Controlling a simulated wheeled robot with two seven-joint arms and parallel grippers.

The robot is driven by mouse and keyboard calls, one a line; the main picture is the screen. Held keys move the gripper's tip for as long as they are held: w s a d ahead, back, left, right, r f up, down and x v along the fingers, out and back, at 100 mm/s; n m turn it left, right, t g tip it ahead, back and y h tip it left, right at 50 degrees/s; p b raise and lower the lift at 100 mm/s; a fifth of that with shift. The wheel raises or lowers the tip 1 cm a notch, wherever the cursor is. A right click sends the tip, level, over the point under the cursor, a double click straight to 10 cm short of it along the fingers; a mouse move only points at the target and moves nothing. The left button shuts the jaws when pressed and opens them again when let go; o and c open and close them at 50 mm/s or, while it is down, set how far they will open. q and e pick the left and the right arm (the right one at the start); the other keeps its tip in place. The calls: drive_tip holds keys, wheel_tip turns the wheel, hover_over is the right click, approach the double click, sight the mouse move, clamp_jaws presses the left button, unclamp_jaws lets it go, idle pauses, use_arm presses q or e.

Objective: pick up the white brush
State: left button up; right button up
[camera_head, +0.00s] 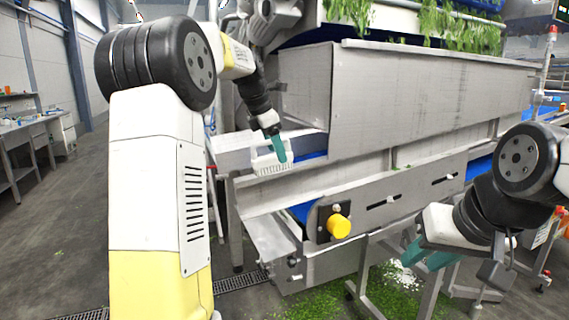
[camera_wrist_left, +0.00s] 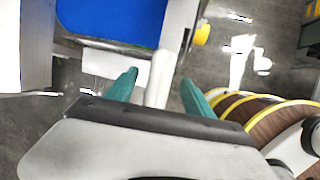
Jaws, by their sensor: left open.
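The white brush (camera_head: 270,163) is at the left end of the steel machine, beside the blue belt, with its bristled edge showing below. My left gripper (camera_head: 277,148) is right at it, pointing down, and one teal finger overlaps the brush in the head view. In the left wrist view, the left gripper (camera_wrist_left: 158,88) is open, and the brush's white handle (camera_wrist_left: 159,68) stands between its two fingers. The brush's white block lies beyond the left finger. Whether the fingers touch the handle cannot be told. My right gripper (camera_head: 427,256) is at the lower right, away from the brush, its teal fingers apart.
The steel machine (camera_head: 425,95) fills the middle, its high side wall just right of my left gripper. A yellow knob (camera_head: 339,226) sticks out of its front. Scattered greens (camera_head: 325,303) lie on the floor below. A side table (camera_head: 25,128) stands far left.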

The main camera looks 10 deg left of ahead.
use_arm(q)
drive_tip(key=shift+w+d+f, duration=0.1)
drive_tip(key=shift+w+f, duration=0.1)
drive_tip(key=shift+f, duration=0.35)
clamp_jaws()
drive_tip(key=shift+r, duration=0.1)
drive_tip(key=shift+r, duration=0.75)
wheel_tip(320, 180, up, 2)
drive_tip(key=s+d+r, duration=0.1)
drive_tip(key=s+d, duration=0.1)
drive_tip(key=s, duration=1.4)
drive_tip(key=shift+d+r, duration=0.15)
drive_tip(key=shift+r, duration=0.05)
